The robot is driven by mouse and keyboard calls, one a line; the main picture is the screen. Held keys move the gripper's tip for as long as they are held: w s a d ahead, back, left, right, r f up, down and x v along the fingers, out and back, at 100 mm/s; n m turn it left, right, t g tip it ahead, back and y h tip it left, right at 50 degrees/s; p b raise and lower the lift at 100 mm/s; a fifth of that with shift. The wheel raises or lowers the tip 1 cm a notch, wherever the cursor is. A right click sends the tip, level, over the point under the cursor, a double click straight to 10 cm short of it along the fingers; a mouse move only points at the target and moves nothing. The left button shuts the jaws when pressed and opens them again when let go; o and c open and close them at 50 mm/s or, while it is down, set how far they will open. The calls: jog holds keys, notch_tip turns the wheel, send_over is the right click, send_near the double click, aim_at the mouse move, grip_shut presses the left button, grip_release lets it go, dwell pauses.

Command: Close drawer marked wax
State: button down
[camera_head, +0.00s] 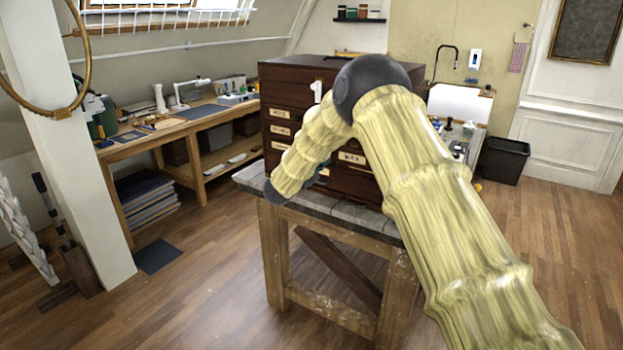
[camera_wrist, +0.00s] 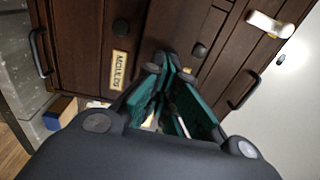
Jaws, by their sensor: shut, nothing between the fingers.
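A dark wooden drawer cabinet (camera_head: 290,82) stands on a grey-topped wooden bench. In the wrist view, one drawer's plate reads MOULDS (camera_wrist: 119,71), beside a dark round knob. I cannot pick out the wax label or tell which drawer stands out. My gripper (camera_wrist: 172,66) is shut and empty, its teal-padded fingers pointing at the drawer fronts; I cannot tell whether they touch.
The bench (camera_head: 340,218) supports the cabinet. Black bar handles (camera_wrist: 38,52) stick out from the cabinet in the wrist view. A long worktable (camera_head: 190,127) stands at left, a white post (camera_head: 75,130) nearer, and a black bin (camera_head: 503,160) at right. Wooden floor is open around the bench.

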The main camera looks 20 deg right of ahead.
jog(key=b+x, duration=0.1)
jog(key=x, duration=0.2)
jog(key=b+x, duration=0.2)
jog(key=x, duration=0.1)
jog(key=b+x, duration=0.1)
jog(key=x, duration=0.2)
jog(key=shift+w+f+b, duration=0.15)
jog(key=shift+f+b, duration=0.2)
jog(key=shift+w+d, duration=0.1)
jog(key=shift+d, duration=0.2)
jog(key=shift+r, duration=0.4)
jog(key=shift+r, duration=0.15)
